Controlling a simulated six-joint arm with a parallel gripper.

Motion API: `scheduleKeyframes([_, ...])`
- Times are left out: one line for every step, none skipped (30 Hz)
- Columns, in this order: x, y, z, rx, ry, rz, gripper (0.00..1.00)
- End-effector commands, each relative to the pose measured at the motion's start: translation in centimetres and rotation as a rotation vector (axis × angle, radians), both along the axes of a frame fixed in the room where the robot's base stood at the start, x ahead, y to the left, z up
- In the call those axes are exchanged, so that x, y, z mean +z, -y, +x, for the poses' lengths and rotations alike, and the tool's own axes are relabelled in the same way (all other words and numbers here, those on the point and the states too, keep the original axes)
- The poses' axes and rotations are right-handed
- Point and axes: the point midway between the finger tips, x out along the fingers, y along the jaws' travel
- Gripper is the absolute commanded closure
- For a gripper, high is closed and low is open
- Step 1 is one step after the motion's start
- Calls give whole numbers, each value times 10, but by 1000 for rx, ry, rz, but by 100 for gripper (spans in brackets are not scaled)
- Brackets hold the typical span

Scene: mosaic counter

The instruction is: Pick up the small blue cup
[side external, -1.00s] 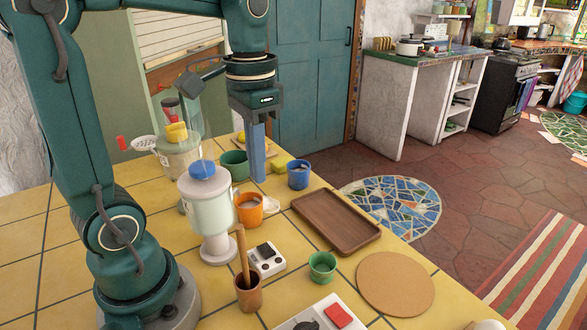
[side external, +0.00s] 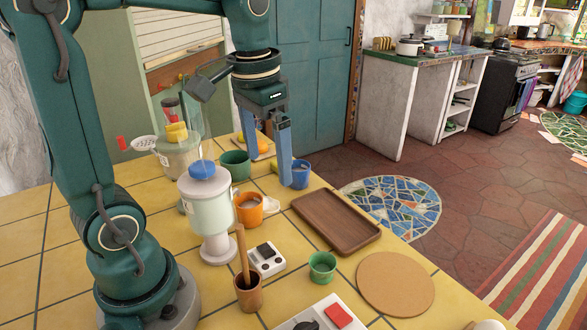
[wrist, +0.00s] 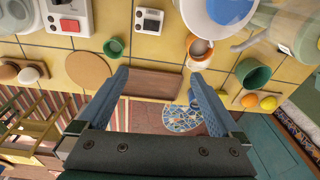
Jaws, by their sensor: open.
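The small blue cup (side external: 301,174) stands on the yellow tiled counter near its far edge, partly covered by one finger of my gripper in the side external view. In the wrist view my gripper (wrist: 158,73) is also open.
An orange cup (side external: 249,210), a green bowl (side external: 235,165) and a wooden tray (side external: 335,222) stand close by. A blender-like jar (side external: 211,222) is nearer my base. A small green cup (side external: 322,267) and a round cork mat (side external: 395,284) lie toward the front right.

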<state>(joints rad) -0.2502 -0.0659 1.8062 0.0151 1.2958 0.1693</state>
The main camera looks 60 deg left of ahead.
Motion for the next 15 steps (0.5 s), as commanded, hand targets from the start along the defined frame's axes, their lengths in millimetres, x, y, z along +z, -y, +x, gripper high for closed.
scheduleKeyframes([0, -7, 16, 38, 48, 19, 0])
scheduleKeyframes([-1, -13, 27, 67, 79, 30, 0])
scheduleKeyframes([-4, -23, 44, 111, 119, 46, 0])
scheduleKeyframes([-6, -31, 56, 142, 150, 57, 0])
scheduleKeyframes([-9, -38, 67, 171, 176, 65, 0])
scheduleKeyframes([-13, -48, 82, 210, 208, 78, 0])
scheduleKeyframes([-17, -56, 92, 237, 231, 85, 0])
scheduleKeyframes([-22, -64, 102, 264, 251, 92, 0])
scheduleKeyframes([-29, -75, 115, 299, 277, 100, 0])
scheduleKeyframes([-35, -83, 124, 323, 294, 106, 0])
scheduleKeyframes([-41, -91, 132, 347, 309, 111, 0])
scheduleKeyframes([-50, -102, 141, 375, 324, 117, 0])
scheduleKeyframes([-58, -108, 146, 391, 330, 120, 0])
scheduleKeyframes([-65, -115, 150, 406, 336, 123, 0])
scheduleKeyframes([-74, -122, 154, 422, 336, 126, 0])
